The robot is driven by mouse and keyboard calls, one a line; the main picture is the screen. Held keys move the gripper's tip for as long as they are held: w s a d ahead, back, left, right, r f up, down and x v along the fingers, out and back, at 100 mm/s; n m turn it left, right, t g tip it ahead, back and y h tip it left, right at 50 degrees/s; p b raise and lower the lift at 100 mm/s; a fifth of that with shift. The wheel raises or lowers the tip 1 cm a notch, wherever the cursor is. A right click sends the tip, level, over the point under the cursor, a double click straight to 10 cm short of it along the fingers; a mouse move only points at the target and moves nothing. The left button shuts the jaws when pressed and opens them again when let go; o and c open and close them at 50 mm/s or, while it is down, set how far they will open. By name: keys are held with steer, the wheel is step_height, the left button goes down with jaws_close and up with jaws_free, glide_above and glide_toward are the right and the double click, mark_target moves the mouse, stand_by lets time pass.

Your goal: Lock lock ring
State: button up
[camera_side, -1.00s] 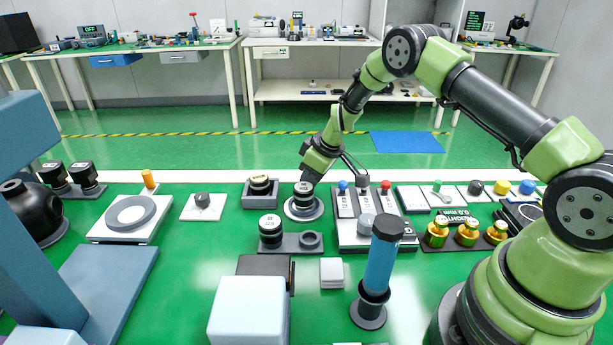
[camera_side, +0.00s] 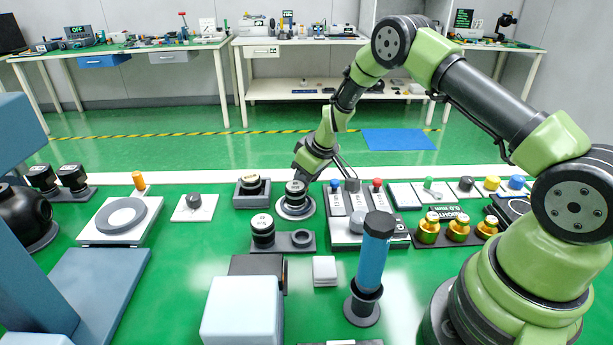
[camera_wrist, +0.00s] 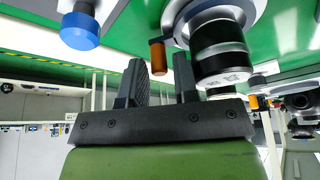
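A black lens-like cylinder (camera_side: 296,190) stands upright on a round pale base (camera_side: 295,210). In the wrist view the cylinder (camera_wrist: 220,52) has a silver band, and a pale ring (camera_wrist: 205,14) surrounds its foot. An orange-brown peg (camera_wrist: 157,57) stands beside the cylinder, seemingly on that ring, which I take for the lock ring. My gripper (camera_wrist: 160,78) is open, its two dark fingers apart, with the peg showing in the gap between them. I cannot tell whether a finger touches it. In the side view my gripper (camera_side: 301,170) is just behind and right of the cylinder and hides the peg.
A panel with coloured knobs (camera_side: 357,228) stands close on the right; its blue knob shows in the wrist view (camera_wrist: 80,30). A square socket (camera_side: 251,194) with a black part is at the left. A two-place stand (camera_side: 283,243) is in front.

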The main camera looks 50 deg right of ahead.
steer(key=v, duration=1)
stand_by(0.3)
steer(key=s+a+r+m+t, duration=0.1)
steer(key=s+a+r, duration=0.3)
steer(key=r, duration=0.4)
steer(key=s+a+r+m, duration=0.1)
steer(key=s+a+r, duration=0.25)
steer(key=r, duration=0.35)
steer(key=s+a+r+m+t, duration=0.1)
steer(key=s+a+r, duration=0.1)
steer(key=s, duration=0.6)
steer(key=s+a+r+m+y, duration=0.1)
steer(key=s+r+m, duration=0.1)
steer(key=s, duration=0.7)
steer(key=shift+a+m+t, duration=0.3)
steer(key=shift+a+t, duration=0.1)
steer(key=shift+s, duration=0.1)
